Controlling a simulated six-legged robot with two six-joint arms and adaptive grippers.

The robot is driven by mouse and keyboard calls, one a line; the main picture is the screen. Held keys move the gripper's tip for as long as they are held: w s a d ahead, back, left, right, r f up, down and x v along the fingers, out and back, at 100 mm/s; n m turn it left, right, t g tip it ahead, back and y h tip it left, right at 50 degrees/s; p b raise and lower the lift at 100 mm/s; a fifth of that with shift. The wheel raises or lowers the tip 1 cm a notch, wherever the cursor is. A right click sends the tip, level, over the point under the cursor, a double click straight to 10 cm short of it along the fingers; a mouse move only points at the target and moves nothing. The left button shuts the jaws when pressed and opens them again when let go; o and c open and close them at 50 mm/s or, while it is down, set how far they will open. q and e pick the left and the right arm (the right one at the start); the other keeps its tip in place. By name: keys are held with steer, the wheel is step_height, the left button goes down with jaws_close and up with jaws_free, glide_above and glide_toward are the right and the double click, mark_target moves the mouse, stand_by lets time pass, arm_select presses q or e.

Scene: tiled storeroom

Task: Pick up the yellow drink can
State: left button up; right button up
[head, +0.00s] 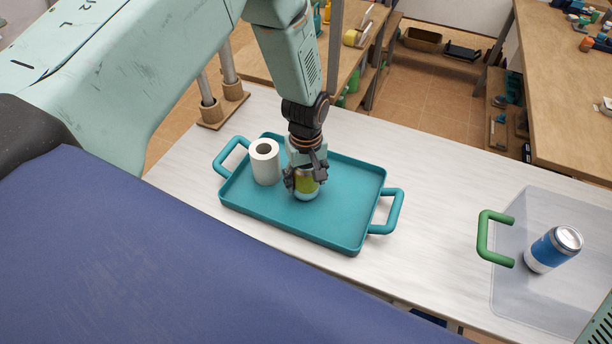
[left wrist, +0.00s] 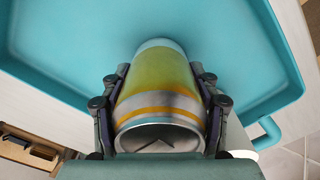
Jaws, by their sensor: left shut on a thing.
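The yellow drink can (head: 306,187) stands in the teal tray (head: 340,222), near its middle. My left gripper (head: 305,178) reaches down from above and is shut on the can. In the left wrist view the yellow can (left wrist: 158,88), with orange and white bands, lies between the two fingers of my left gripper (left wrist: 160,105), which touch its sides. I cannot tell whether the can's base touches the tray floor. My right gripper is not in view.
A white paper roll (head: 265,162) stands in the tray, left of the can and close to the gripper. The white table (head: 432,180) is bare between the trays.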

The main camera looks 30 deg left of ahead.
arm_select(q)
steer(key=c, duration=0.6)
steer(key=shift+r, duration=0.15)
